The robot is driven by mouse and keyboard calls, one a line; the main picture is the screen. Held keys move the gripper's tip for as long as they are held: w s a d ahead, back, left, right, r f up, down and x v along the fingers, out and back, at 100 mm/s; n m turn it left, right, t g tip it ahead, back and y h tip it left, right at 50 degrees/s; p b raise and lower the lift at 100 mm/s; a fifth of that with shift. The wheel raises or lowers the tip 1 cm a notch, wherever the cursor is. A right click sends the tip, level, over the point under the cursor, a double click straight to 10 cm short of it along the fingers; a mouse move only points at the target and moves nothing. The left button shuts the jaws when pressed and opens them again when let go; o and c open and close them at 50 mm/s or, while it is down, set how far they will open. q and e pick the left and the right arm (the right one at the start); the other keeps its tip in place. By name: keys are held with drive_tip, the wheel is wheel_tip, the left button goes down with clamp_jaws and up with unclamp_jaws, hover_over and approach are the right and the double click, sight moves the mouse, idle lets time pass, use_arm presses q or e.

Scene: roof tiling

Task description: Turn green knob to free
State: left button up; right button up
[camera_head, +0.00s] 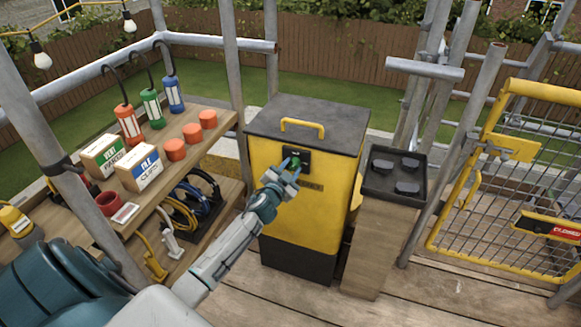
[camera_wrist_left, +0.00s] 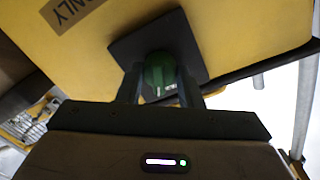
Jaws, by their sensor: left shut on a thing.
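The green knob (camera_head: 293,158) sits on a dark plate (camera_head: 304,154) on the front of a yellow box with a dark lid. My left gripper (camera_head: 290,166) is at the knob, its fingers on either side of it. In the left wrist view the green knob (camera_wrist_left: 159,72) stands between the two fingers of my left gripper (camera_wrist_left: 160,88), which is shut on it. The dark plate (camera_wrist_left: 128,48) shows behind the knob. The fingers hide part of the knob, and I cannot read its setting. My right gripper is not in view.
The yellow box (camera_head: 285,215) has a yellow lid handle (camera_head: 302,126). To its right, a wooden post bears a black tray (camera_head: 375,188) with dark pieces. A yellow mesh gate (camera_head: 510,180) stands at the right. A wooden shelf (camera_head: 190,150) with boxes and lanterns is at the left.

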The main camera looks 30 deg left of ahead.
use_arm(q)
drive_tip(key=m+p, duration=0.2)
drive_tip(key=m, duration=0.4)
drive_tip(key=shift+r+g, duration=0.1)
drive_tip(key=shift+g, duration=0.2)
drive_tip(key=shift+m+y+p, duration=0.3)
drive_tip(key=shift+m, duration=1.4)
drive_tip(key=shift+d+m+p, duration=0.1)
drive_tip(key=shift+m+p, duration=0.35)
drive_tip(key=shift+m, duration=0.95)
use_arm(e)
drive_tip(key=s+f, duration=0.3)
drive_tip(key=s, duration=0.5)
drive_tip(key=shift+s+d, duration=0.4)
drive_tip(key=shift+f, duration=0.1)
use_arm(q)
drive_tip(key=shift+y, duration=0.3)
drive_tip(key=o, duration=1)
